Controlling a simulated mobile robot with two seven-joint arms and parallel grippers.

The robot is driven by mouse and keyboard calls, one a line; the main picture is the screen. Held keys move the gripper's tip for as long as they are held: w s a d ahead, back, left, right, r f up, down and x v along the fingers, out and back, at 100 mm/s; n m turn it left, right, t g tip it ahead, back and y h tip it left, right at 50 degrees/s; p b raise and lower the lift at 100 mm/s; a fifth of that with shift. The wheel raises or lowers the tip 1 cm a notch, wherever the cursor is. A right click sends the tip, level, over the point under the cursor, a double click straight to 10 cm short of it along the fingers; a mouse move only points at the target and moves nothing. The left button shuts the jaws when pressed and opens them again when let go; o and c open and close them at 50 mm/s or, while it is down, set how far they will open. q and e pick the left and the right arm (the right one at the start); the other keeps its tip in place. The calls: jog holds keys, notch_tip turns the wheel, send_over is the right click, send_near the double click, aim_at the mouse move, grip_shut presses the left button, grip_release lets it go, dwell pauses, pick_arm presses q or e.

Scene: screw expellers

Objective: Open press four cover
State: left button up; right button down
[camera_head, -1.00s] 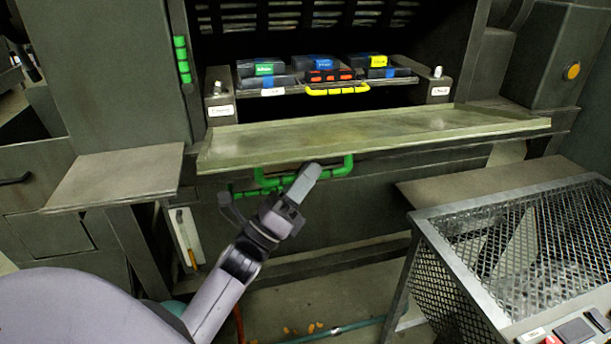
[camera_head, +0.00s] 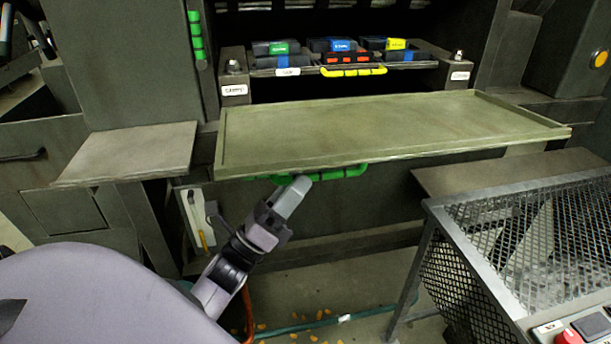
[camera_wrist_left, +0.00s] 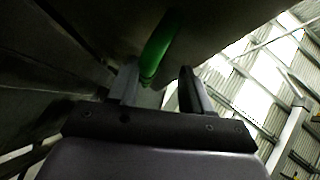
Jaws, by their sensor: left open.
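A wide olive cover panel (camera_head: 380,130) lies nearly flat below the opening of the dark press (camera_head: 480,60). A green handle (camera_head: 342,173) hangs under its front edge, partly hidden by the panel and my gripper. My left gripper (camera_head: 290,192) is close to the handle's left part. In the left wrist view, my left gripper (camera_wrist_left: 158,88) is open, and the green handle (camera_wrist_left: 158,48) shows at the gap between its fingertips, nearer the left finger. I cannot tell whether they touch. My right gripper is out of view.
A shelf with a yellow handle (camera_head: 353,71) and several labelled blocks (camera_head: 340,45) sits behind the panel. A flat side plate (camera_head: 130,152) juts out at left. A mesh bin (camera_head: 530,240) stands at right. A teal hose (camera_head: 330,322) lies on the floor.

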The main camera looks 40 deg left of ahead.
pick_arm(q)
jog(key=shift+s+d+r+h, duration=0.1)
jog(key=shift+s+r+h, duration=0.1)
jog(key=shift+h, duration=0.1)
jog(key=shift+f, duration=0.1)
jog(key=b+v, duration=0.4)
jog(key=v, duration=0.4)
jog(key=shift+w+a+f+b, duration=0.2)
jog(key=shift+a+f+b, duration=0.1)
jog(key=shift+a, duration=0.1)
dwell(0.3)
dwell(0.5)
